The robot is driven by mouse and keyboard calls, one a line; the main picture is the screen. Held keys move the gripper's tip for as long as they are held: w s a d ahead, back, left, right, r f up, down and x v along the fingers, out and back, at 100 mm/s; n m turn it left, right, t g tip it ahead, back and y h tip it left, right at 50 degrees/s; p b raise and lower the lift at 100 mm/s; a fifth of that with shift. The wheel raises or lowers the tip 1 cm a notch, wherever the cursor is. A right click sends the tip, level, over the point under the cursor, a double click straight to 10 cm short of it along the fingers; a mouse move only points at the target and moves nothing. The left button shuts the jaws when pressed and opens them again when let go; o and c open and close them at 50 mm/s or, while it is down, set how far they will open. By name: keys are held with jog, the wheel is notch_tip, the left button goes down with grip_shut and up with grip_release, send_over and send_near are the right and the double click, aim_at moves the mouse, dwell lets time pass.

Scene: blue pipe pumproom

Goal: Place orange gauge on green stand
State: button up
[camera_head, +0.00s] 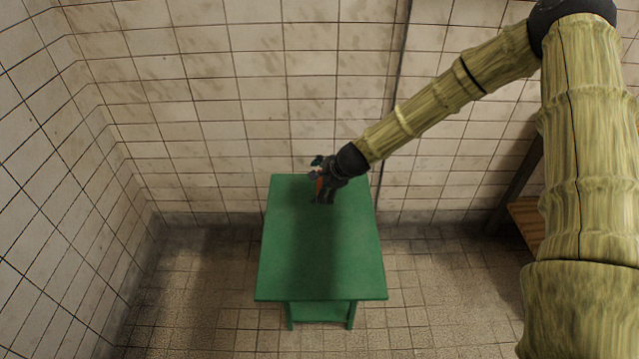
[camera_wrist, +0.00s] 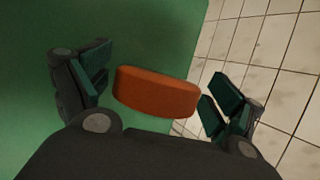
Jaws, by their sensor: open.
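The orange gauge (camera_wrist: 157,93) shows in the wrist view as a rounded orange block between the two fingers of my gripper (camera_wrist: 155,92). There are gaps between the gauge and both fingers, so my gripper is open around it. In the head view my gripper (camera_head: 317,183) is over the far part of the green stand (camera_head: 322,250), with only a sliver of the orange gauge (camera_head: 319,185) showing. The green stand (camera_wrist: 40,25) fills the left of the wrist view behind the gauge. I cannot tell whether the gauge touches the stand's top.
The tiled wall (camera_head: 250,110) is close behind the stand. A wooden shelf or table (camera_head: 527,222) with a dark leg stands at the right, partly hidden by my arm. The rest of the stand's top is bare, and the tiled floor (camera_head: 200,300) around it is clear.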

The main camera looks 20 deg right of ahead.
jog(key=b+v, duration=0.1)
jog(key=v, duration=1)
jog(key=shift+s+r+b, duration=0.15)
jog(key=shift+r+b, duration=0.05)
jog(key=shift+b, duration=0.1)
